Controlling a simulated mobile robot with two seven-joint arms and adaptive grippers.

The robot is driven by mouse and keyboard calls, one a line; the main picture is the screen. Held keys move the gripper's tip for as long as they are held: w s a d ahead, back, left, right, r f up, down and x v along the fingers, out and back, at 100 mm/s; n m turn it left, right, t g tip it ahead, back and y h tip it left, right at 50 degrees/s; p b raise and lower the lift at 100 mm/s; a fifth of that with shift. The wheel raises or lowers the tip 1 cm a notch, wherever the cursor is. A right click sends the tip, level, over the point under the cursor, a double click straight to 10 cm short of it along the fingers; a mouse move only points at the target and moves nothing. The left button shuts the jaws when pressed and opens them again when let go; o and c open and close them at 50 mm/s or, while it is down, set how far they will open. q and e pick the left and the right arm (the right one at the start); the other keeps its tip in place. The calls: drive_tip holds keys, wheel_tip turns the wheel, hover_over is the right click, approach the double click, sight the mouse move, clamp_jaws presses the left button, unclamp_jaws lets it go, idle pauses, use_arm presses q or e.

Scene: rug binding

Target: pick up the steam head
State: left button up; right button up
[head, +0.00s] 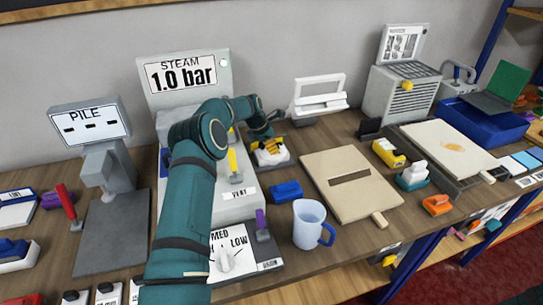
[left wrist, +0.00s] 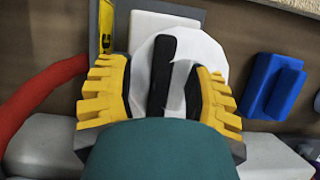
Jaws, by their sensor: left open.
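What I take to be the steam head (left wrist: 205,50) is a white rounded piece with a black bar-shaped handle, in the middle of the left wrist view. My left gripper (left wrist: 160,95) is open, its yellow ribbed fingers on either side of the handle; I cannot tell whether they touch it. In the head view my left gripper (head: 269,148) reaches down just right of the steam unit (head: 185,75) reading "1.0 bar". The white piece (head: 274,159) there is mostly hidden by the fingers. My right gripper is not in view.
A blue block (head: 286,191) and a light blue mug (head: 309,222) stand in front of the gripper. A beige board (head: 352,183) lies to the right. A yellow lever (head: 235,164) rises close on the left. A red hose (left wrist: 40,90) runs at the left of the wrist view.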

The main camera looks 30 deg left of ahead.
use_arm(q)
clamp_jaws()
drive_tip(key=shift+r, duration=0.2)
idle(0.3)
wheel_tip(320, 180, up, 10)
drive_tip(key=shift+f+p, duration=0.1)
drive_tip(key=shift+p, duration=0.5)
drive_tip(key=c, duration=0.7)
unclamp_jaws()
clamp_jaws()
